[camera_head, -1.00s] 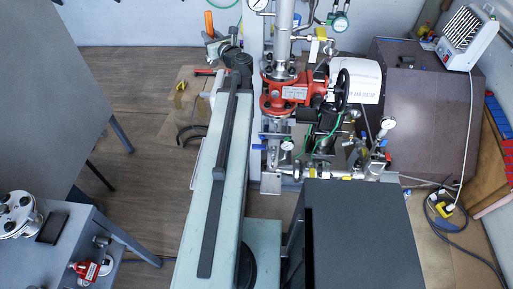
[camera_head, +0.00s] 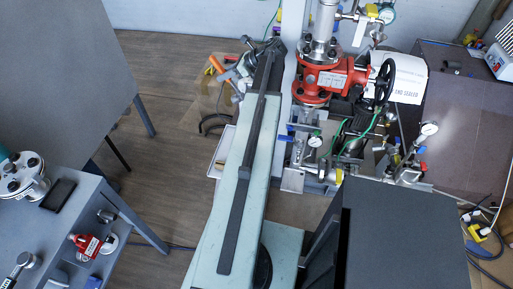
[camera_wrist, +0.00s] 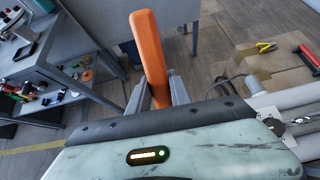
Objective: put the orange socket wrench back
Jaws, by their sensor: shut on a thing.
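The orange socket wrench (camera_wrist: 150,55) shows in the wrist view as a thick orange handle standing up between the fingers of my gripper (camera_wrist: 159,90). My gripper is shut on it. The wrench's lower part and socket end are hidden behind my wrist housing. In the head view the orange handle (camera_head: 216,64) shows small at the far end of my arm, beside the gripper (camera_head: 231,77), pointing up and left above the floor. The wrench's own storage place cannot be made out in these frames.
A red valve (camera_head: 318,78) with a black handwheel (camera_head: 385,82) stands on pipework right of my arm. A grey bench (camera_head: 75,215) with a flange and a small red valve stands at left.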

